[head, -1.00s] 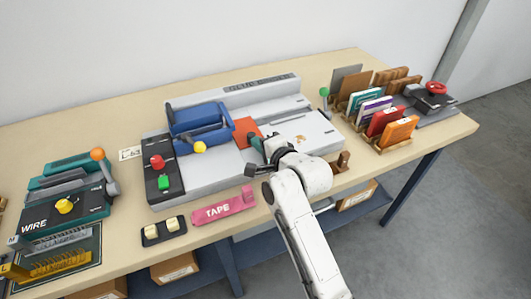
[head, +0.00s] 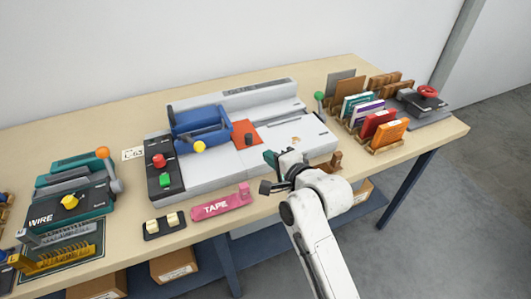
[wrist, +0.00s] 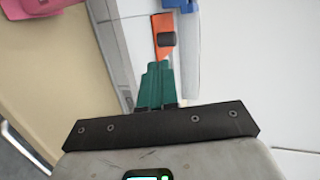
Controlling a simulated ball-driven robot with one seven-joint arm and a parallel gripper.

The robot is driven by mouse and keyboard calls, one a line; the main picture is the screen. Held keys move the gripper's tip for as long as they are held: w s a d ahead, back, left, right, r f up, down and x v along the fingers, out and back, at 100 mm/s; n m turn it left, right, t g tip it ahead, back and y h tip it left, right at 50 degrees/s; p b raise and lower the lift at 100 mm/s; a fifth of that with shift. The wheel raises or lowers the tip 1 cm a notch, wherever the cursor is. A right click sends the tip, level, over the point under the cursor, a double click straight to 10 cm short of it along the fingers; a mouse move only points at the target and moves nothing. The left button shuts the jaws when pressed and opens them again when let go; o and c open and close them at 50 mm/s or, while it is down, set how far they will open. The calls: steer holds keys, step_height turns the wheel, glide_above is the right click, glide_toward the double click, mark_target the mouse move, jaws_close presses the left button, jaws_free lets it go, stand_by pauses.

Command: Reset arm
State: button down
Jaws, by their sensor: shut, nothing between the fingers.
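My gripper (head: 270,158) is in front of the right part of the grey and white machine (head: 208,183) in the head view, its tips over the machine's front side. In the wrist view my gripper (wrist: 153,82) shows its green fingers together with nothing between them. Beyond the fingertips lies an orange-red plate (wrist: 162,24) with a dark knob (wrist: 166,39) on it. The same plate (head: 240,127) and knob (head: 249,139) show in the head view, apart from my gripper.
A pink tape holder (head: 221,203) lies left of my gripper, beside a black block with two cream buttons (head: 165,224). A teal wire machine (head: 85,205) stands at the left. Booklet racks (head: 384,143) stand at the right. Open floor (head: 470,220) lies beyond the table.

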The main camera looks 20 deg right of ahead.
steer(key=s+d+f+n+g, duration=0.1)
steer(key=s+f+n+g, duration=0.3)
steer(key=s, duration=0.8)
steer(key=s+d+f+n+g+h, duration=0.1)
steer(key=s+f+n+g, duration=0.3)
steer(key=s, duration=0.9)
steer(key=s+d+f+n+g+h, duration=0.1)
steer(key=s+d+f+n+g, duration=0.2)
steer(key=s, duration=1)
step_height(320, 180, down, 5)
steer(key=n+g, duration=0.2)
steer(key=n, duration=0.2)
steer(key=shift+f+n, duration=0.2)
steer(key=shift+n, duration=0.2)
steer(key=c, duration=1.9)
jaws_free()
steer(key=shift+d, duration=0.1)
